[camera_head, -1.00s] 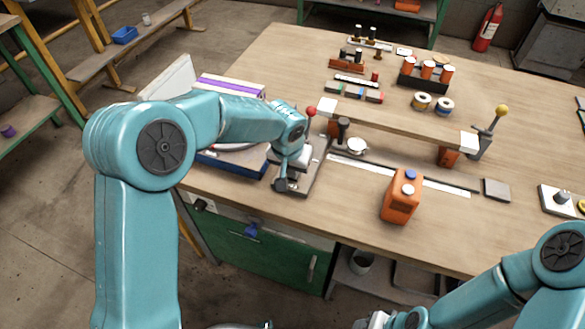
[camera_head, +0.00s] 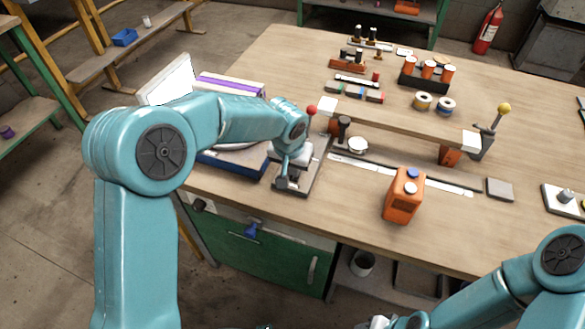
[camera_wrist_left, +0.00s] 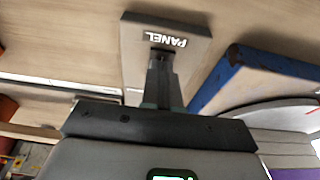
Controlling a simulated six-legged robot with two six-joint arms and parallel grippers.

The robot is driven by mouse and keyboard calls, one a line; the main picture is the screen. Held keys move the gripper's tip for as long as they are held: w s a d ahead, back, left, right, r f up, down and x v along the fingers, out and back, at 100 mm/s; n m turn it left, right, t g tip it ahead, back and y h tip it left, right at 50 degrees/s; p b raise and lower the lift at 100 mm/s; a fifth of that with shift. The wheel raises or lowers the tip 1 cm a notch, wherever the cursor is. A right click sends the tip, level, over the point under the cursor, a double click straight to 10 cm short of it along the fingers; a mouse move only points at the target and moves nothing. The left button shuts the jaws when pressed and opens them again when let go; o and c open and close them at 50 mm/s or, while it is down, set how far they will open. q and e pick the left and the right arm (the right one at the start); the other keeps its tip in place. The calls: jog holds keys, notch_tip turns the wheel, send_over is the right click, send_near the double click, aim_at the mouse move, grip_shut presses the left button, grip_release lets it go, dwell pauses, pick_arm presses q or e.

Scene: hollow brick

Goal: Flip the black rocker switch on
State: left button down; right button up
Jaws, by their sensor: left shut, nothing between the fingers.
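A grey plate marked PANEL (camera_wrist_left: 190,28) lies on the table; in the head view the plate (camera_head: 317,172) shows beside and behind my left gripper. My left gripper (camera_head: 282,184) is shut and empty, pointing down at the plate's near part. In the left wrist view its fingertips (camera_wrist_left: 160,57) are at the plate, by a small dark spot. The black rocker switch cannot be made out; the gripper may hide it. Contact cannot be told. Of my right arm, only links show at the lower right; its fingers are out of view.
A bright white panel (camera_head: 172,79) stands at the table's left, by a blue-edged item (camera_head: 228,163). A red-knobbed lever (camera_head: 311,108) is just behind my left wrist. An orange container (camera_head: 404,200) stands right. Bare table lies between the plate and container.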

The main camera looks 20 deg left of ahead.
pick_arm(q)
jog(key=shift+w+r, duration=0.1)
jog(key=shift+w, duration=0.1)
jog(key=shift+r, duration=0.1)
jog(key=p+v, duration=0.2)
jog(key=v, duration=0.1)
jog(key=p+v, duration=0.1)
jog(key=shift+w+r, duration=0.25)
jog(key=shift+w, duration=0.1)
jog(key=s+r+b, duration=0.1)
jog(key=s+r, duration=0.3)
jog(key=r, duration=0.4)
jog(key=shift+s, duration=0.4)
jog(key=shift+r, duration=0.1)
